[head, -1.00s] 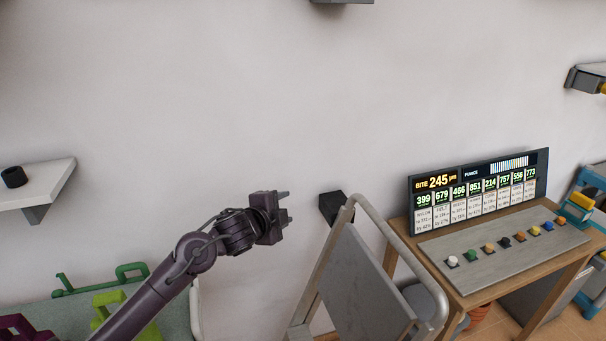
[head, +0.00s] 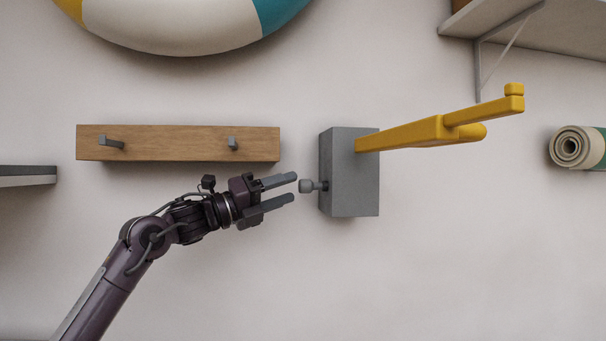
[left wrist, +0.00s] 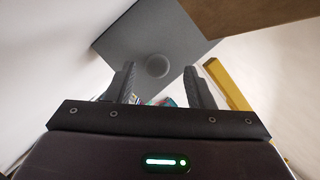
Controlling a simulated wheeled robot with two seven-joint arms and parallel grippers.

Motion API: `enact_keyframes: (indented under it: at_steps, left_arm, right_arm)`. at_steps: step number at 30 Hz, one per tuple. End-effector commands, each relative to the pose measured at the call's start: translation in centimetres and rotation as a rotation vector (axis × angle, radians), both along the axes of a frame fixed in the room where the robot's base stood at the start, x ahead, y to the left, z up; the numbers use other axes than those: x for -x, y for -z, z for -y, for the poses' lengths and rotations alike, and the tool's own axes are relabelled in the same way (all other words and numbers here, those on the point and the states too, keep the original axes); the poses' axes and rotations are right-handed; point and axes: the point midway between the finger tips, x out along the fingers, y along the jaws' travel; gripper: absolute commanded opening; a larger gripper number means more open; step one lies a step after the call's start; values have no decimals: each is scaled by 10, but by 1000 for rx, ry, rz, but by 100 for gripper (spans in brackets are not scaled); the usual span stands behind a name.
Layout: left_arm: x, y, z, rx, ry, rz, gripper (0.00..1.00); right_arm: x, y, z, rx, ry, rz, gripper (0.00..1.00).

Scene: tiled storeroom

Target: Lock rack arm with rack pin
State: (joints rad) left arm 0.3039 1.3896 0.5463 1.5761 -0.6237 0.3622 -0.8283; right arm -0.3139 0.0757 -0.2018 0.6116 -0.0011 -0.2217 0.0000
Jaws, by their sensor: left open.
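The rack arm (head: 410,134) is a yellow bar reaching right from a grey wall block (head: 348,180), with an upright stub at its far end. In the left wrist view the round pin head (left wrist: 157,66) shows beyond and between the open fingers, against the grey block (left wrist: 150,30). The yellow arm (left wrist: 228,87) is at the right there. My right gripper is not in view.
A wooden board (head: 180,143) with two grey pegs is on the wall just above my left arm. A white, teal and yellow ring (head: 180,22) hangs above it. A shelf (head: 560,35) is top right, a rolled mat (head: 577,148) at right. The wall below the block is clear.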

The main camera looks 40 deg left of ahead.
Motion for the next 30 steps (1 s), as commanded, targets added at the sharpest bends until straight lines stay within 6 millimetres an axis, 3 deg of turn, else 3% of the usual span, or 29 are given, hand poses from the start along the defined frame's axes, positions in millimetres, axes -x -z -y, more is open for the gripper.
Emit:
enact_keyframes:
  at_steps: [1,5,9,14,22,30]
  left_arm:
    - [-7,-9,3,-1,1,-4,48]
    - [-21,-12,9,1,1,-3,48]
    - [-30,-13,13,1,1,-2,48]
    - [-35,-12,15,2,0,-1,48]
    - [-36,-10,15,2,0,-1,48]
    - [-36,-10,15,2,0,-1,14]
  right_arm:
    - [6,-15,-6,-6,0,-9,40]
    - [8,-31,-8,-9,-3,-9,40]
    - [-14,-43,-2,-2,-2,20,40]
    - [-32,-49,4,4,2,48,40]
    - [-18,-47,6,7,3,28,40]
    - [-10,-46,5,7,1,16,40]
